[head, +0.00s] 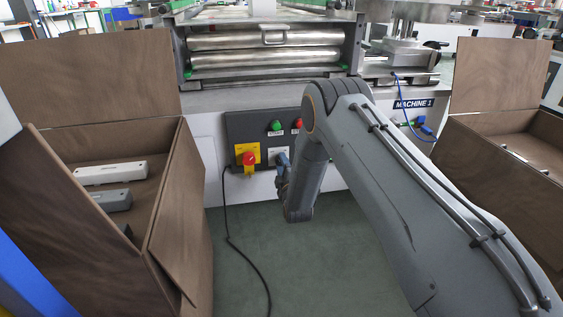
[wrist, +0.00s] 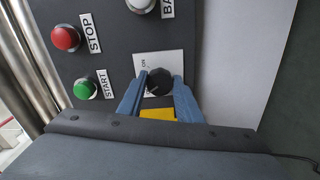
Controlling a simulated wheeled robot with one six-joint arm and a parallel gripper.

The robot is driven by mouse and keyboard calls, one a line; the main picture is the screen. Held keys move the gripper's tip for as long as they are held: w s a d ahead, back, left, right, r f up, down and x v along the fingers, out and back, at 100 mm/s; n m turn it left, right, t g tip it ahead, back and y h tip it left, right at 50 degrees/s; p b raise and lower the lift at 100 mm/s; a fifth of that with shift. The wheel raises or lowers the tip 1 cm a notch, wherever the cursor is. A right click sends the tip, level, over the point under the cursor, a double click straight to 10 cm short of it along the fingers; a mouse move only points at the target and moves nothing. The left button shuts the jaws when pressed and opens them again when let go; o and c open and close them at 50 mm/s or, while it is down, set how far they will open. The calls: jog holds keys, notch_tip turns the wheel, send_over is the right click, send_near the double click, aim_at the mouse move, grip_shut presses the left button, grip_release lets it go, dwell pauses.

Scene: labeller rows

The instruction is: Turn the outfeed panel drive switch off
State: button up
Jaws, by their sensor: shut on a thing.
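The dark panel (head: 235,127) is on the front of the machine, partly hidden behind my arm in the head view. In the wrist view the drive switch (wrist: 160,80) is a black round knob on a white plate (wrist: 145,62) with an "ON" mark showing near the upper left; any other marking is hidden. My gripper (wrist: 159,84) has its two blue fingers on either side of the knob, shut on it. In the head view my gripper (head: 283,163) is at the panel's lower part, mostly hidden by my arm.
A red knob on a yellow plate (head: 242,149) sits left of the switch. A green START button (wrist: 86,88) and a red STOP button (wrist: 66,38) are nearby. Brown crates stand left (head: 163,215) and right (head: 490,150). A black cable (head: 228,235) runs down to the floor.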

jog(key=shift+n+p, duration=0.5)
jog(key=shift+n, duration=0.8)
jog(key=o, duration=1)
jog(key=shift+o, duration=0.2)
jog(key=p+v, duration=0.3)
jog(key=v, duration=0.5)
